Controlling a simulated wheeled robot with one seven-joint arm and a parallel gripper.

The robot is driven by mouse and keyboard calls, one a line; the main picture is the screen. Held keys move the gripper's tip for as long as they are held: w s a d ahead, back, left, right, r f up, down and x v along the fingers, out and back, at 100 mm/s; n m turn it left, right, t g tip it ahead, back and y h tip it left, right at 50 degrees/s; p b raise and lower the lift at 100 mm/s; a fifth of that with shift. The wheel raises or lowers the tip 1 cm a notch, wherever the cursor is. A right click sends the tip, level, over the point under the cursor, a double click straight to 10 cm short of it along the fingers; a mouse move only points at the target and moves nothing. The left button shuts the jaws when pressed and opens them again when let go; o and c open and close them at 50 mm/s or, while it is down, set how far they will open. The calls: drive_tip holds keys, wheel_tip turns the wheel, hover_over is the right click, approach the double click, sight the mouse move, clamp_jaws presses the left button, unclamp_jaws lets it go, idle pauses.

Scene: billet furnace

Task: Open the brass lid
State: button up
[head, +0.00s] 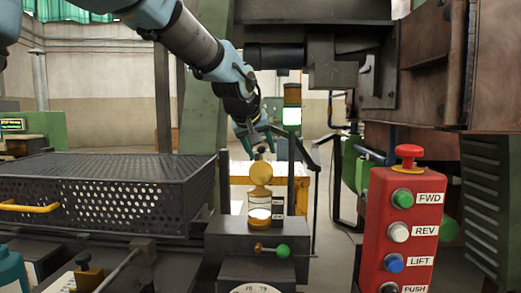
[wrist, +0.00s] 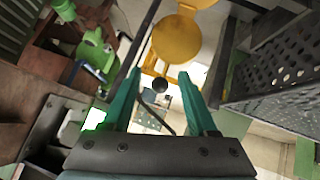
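The brass lid (head: 261,173) is a round yellow disc at the top of a small yellow-and-white canister (head: 259,204) on a dark block. In the head view the disc faces me and looks raised on edge above the canister's rim. In the wrist view a yellow disc (wrist: 177,40) shows beyond the fingertips, with a dark ball (wrist: 160,85) seen between the fingers. My gripper (head: 259,150) is just above the lid, pointing down. Its teal fingers (wrist: 163,75) are apart with nothing clearly held. I cannot tell whether a finger touches the lid.
A perforated dark box (head: 120,190) with a yellow handle stands left of the canister. A green-knobbed lever (head: 282,251) sticks out of the block below it. A red button panel (head: 402,230) stands at the right. Dark machinery (head: 320,55) hangs above right.

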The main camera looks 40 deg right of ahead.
drive_tip(key=b+v, duration=0.3)
drive_tip(key=v, duration=0.7)
drive_tip(key=shift+a+r, duration=0.25)
drive_tip(key=shift+a, duration=0.05)
drive_tip(key=shift+s, duration=0.1)
